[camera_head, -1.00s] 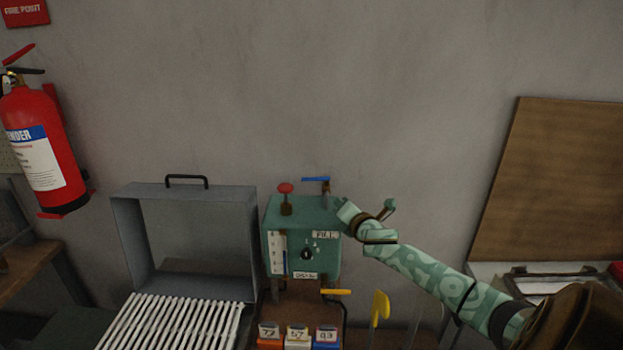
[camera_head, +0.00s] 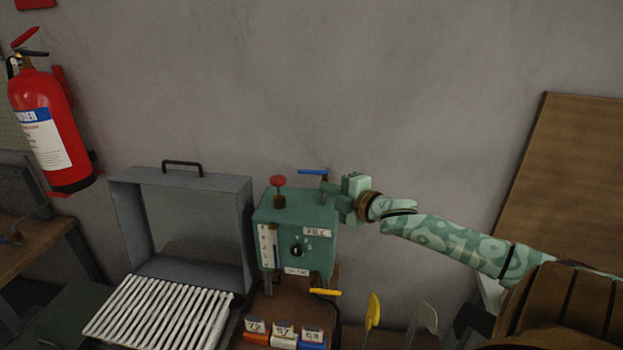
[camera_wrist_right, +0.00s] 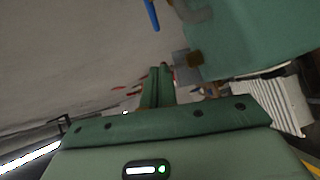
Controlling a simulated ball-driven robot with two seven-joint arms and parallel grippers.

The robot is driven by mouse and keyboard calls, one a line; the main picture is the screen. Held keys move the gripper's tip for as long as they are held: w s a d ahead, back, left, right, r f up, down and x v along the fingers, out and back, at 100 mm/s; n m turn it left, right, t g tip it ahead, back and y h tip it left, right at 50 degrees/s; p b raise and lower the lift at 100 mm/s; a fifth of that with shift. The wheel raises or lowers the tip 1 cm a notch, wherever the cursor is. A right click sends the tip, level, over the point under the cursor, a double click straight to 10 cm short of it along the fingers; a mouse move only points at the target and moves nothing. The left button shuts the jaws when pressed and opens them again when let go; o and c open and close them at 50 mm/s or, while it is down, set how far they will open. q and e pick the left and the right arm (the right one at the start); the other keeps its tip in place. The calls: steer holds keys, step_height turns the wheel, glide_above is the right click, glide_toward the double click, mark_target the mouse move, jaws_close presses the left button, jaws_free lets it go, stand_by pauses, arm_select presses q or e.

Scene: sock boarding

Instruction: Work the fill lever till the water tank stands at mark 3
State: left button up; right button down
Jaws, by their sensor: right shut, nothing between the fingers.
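The green water tank (camera_head: 315,258) stands behind the bench's middle, with a FILL label on its front. Its fill lever (camera_head: 312,172), with a blue handle, sits level on top at the right. The lever also shows at the top of the right wrist view (camera_wrist_right: 152,14). The white gauge (camera_head: 267,246) is on the tank's front left; its water level is too small to read. My right gripper (camera_head: 328,192) is shut and empty beside the lever's post, just below the handle. Its closed fingers show in the right wrist view (camera_wrist_right: 157,86); I cannot tell whether they touch the lever. My left gripper is out of view.
A red knob (camera_head: 278,181) stands on the tank's top left, and a dial (camera_head: 297,250) is on its front. A yellow-handled tap (camera_head: 325,292) is below. An open grey metal box (camera_head: 245,225) with white slats stands left. The wall above is clear.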

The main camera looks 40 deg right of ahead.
glide_toward(306, 171)
steer(key=w+a, duration=0.3)
steer(key=shift+w+a+f+b, duration=0.15)
steer(key=shift+a+f+b, duration=0.05)
steer(key=shift+a+b, duration=0.1)
steer(key=shift+w+d+f, duration=0.2)
steer(key=shift+w+d, duration=0.35)
steer(key=shift+w, duration=0.05)
steer(key=shift+w+d+f, duration=0.2)
steer(key=shift+w+d, duration=0.3)
steer(key=shift+w, duration=0.1)
steer(key=shift+w+d, duration=0.25)
steer(key=shift+d, duration=0.05)
steer(key=shift+w+m+h, duration=0.4)
steer(key=shift+h, duration=0.2)
steer(key=shift+d+m+h, duration=0.15)
steer(key=shift+m+h, duration=0.25)
steer(key=shift+h, duration=0.1)
steer(key=shift+d+r, duration=0.1)
steer(key=shift+p, duration=0.35)
